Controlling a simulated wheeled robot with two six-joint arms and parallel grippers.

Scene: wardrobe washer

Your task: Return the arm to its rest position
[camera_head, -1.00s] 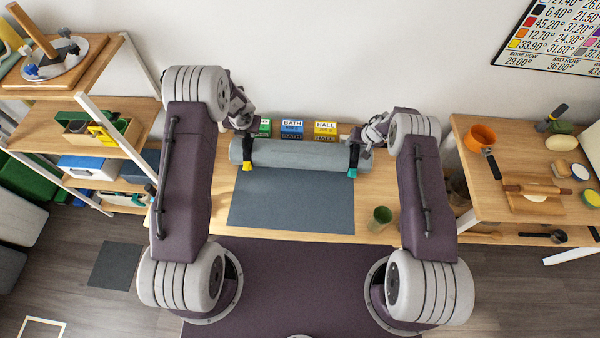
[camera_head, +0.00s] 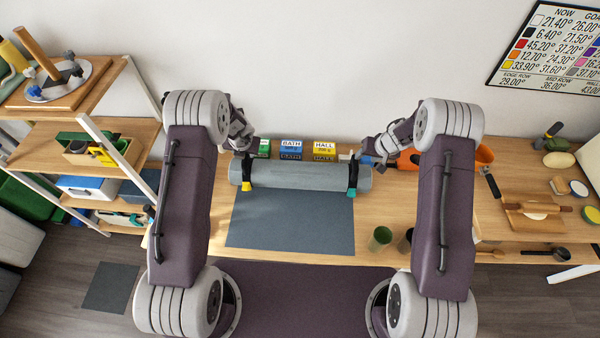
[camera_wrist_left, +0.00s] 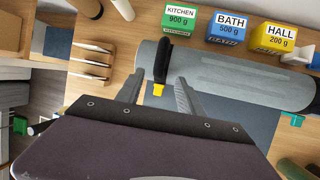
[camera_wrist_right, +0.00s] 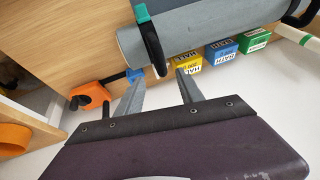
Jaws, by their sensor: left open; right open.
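My left gripper (camera_head: 243,155) is open at the left end of a grey roll (camera_head: 300,175). In the left wrist view, its spread fingers (camera_wrist_left: 158,92) point at the roll's yellow-tipped dark strap (camera_wrist_left: 162,62); I cannot tell whether they touch it. My right gripper (camera_head: 368,160) is open and empty beside the roll's right end, near the teal-tipped strap (camera_head: 352,180). In the right wrist view, its fingers (camera_wrist_right: 160,88) point toward the roll's edge (camera_wrist_right: 185,40). Both arms are stretched forward over the table.
Green, blue (camera_head: 291,149) and yellow (camera_head: 324,150) weight boxes stand behind the roll. A dark grey mat (camera_head: 290,222) lies in front of it. A green cup (camera_head: 380,238) stands at the front right. An orange tool (camera_wrist_right: 90,97) lies near my right gripper. Shelves flank the table.

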